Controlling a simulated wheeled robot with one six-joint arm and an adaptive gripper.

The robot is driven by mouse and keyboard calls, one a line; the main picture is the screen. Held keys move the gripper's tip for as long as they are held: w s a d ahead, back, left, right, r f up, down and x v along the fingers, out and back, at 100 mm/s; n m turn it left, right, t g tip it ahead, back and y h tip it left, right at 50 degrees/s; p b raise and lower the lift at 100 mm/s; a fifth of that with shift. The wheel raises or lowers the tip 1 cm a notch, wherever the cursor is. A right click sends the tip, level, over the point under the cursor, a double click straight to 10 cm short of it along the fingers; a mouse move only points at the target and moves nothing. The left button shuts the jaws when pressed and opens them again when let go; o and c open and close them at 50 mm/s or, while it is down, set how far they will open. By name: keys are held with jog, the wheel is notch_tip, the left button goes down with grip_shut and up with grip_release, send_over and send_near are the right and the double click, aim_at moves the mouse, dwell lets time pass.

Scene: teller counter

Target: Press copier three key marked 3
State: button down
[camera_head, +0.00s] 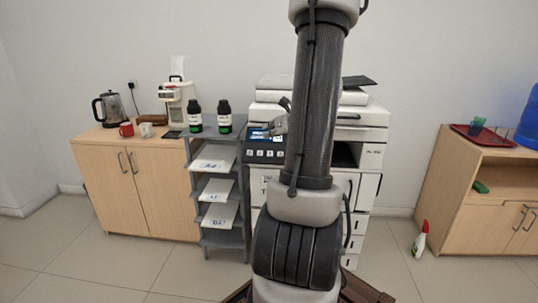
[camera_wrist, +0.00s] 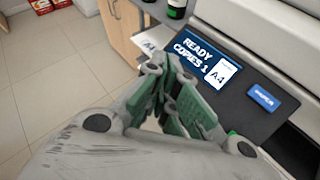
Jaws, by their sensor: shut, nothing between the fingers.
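The copier (camera_head: 374,120) stands against the wall, partly hidden behind my arm. Its dark control panel (camera_head: 265,157) has a lit screen and a row of small pale keys (camera_head: 268,153), whose marks are too small to read. In the wrist view the screen (camera_wrist: 200,55) reads READY, COPIES 1, with an A4 sheet icon. My gripper (camera_wrist: 172,68) is shut and empty, over the panel's near left part; it hides the area below the screen, and no key marked 3 shows there.
A blue button (camera_wrist: 263,97) sits right of the screen. A grey shelf rack (camera_head: 216,190) with paper trays and two dark bottles (camera_head: 224,117) stands close left of the copier. A wooden cabinet (camera_head: 150,185) is further left; a spray bottle (camera_head: 420,240) stands on the floor right.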

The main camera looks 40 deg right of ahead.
jog(key=shift+w+d+f, duration=0.5)
jog(key=shift+d+f, duration=0.1)
jog(key=shift+f, duration=0.65)
jog(key=shift+w+d+f, duration=0.5)
jog(key=shift+d+f, duration=0.1)
jog(key=shift+f, duration=0.65)
jog(key=shift+w+d+f, duration=0.5)
jog(key=shift+d+f, duration=0.1)
jog(key=shift+f, duration=0.65)
jog(key=shift+w+d+f, duration=0.15)
jog(key=shift+d+f, duration=0.05)
jog(key=shift+f, duration=0.15)
jog(key=shift+w+d+f, duration=0.15)
jog(key=shift+f, duration=0.2)
jog(key=shift+r, duration=0.1)
jog(key=shift+s+a+r, duration=0.3)
jog(key=shift+a+r, duration=0.05)
jog(key=shift+r, duration=0.3)
jog(key=shift+r, duration=0.1)
